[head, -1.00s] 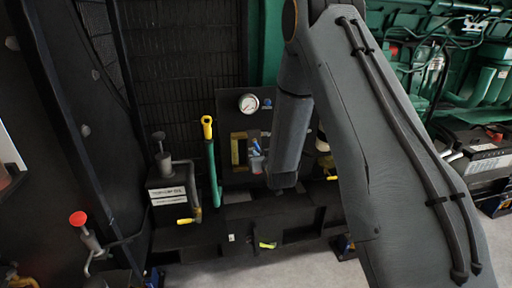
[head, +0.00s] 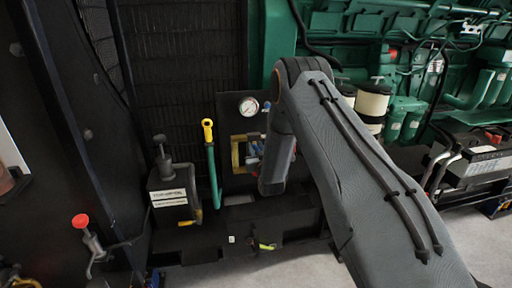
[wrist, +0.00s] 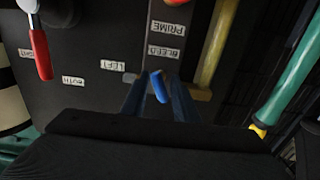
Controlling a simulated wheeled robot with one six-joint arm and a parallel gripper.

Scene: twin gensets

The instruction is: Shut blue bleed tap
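The blue bleed tap's lever (wrist: 158,87) shows in the wrist view as a short, slightly tilted blue handle below the BLEED label (wrist: 162,52). My gripper (wrist: 158,103) is open, with its two dark blue fingers pointing at the panel on either side of the lever. I see a gap between the fingers, and cannot tell whether either touches the lever. In the head view my arm hides most of the gripper and the tap.
A red-handled lever (wrist: 40,54) hangs at the left of the wrist view. A pressure gauge (head: 249,107) sits above the panel area.

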